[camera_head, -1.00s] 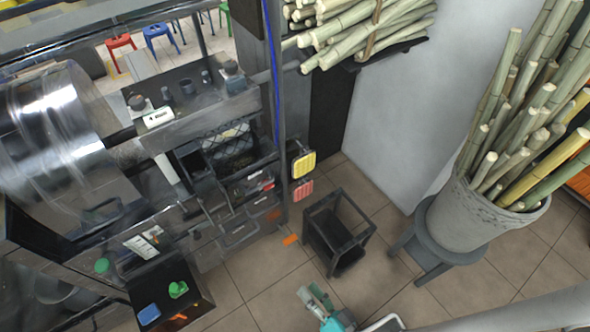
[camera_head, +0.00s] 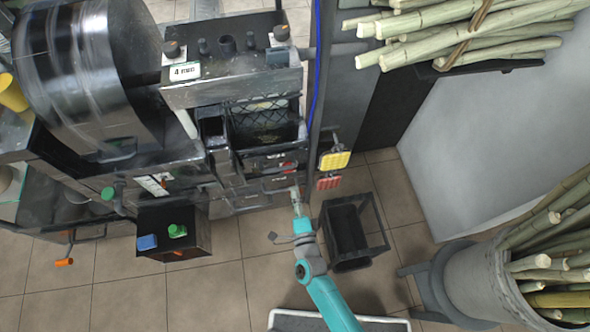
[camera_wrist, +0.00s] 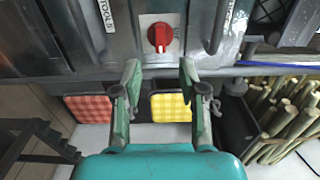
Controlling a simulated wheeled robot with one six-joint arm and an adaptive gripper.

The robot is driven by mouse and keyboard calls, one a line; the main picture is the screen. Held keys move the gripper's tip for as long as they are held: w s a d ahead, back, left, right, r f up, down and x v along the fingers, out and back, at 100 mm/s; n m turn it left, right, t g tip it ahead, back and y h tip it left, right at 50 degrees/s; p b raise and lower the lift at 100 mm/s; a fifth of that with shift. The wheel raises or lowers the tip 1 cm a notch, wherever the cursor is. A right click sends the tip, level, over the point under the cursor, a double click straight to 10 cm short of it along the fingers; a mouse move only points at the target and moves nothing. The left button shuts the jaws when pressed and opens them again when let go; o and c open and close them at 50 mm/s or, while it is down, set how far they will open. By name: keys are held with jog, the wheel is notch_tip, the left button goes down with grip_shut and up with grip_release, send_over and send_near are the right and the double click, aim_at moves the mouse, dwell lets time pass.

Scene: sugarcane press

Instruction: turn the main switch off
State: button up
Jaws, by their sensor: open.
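The main switch (camera_wrist: 161,36) is a red rotary knob on a pale plate with small lettering, on a grey panel at the top middle of the wrist view. I cannot make it out surely in the head view. My gripper (camera_wrist: 160,68) is open and empty, its two green fingers apart, with the knob ahead of the gap between them. The fingers appear clear of the knob. In the head view my gripper (camera_head: 297,196) is small, at the end of my teal arm, close to the front of the machine's lower drawers.
A yellow pad (camera_head: 334,160) and a red pad (camera_head: 328,182) hang beside the post. A black open-framed bin (camera_head: 350,232) stands right of my arm. Sugarcane (camera_head: 470,25) lies on a rack, and more stands in a grey pot (camera_head: 490,285). A black box (camera_head: 190,243) projects at left.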

aim_at(290, 172)
jog(key=x, duration=0.8)
jog(key=shift+w+a, duration=0.1)
jog(key=shift+w, duration=0.2)
grip_shut()
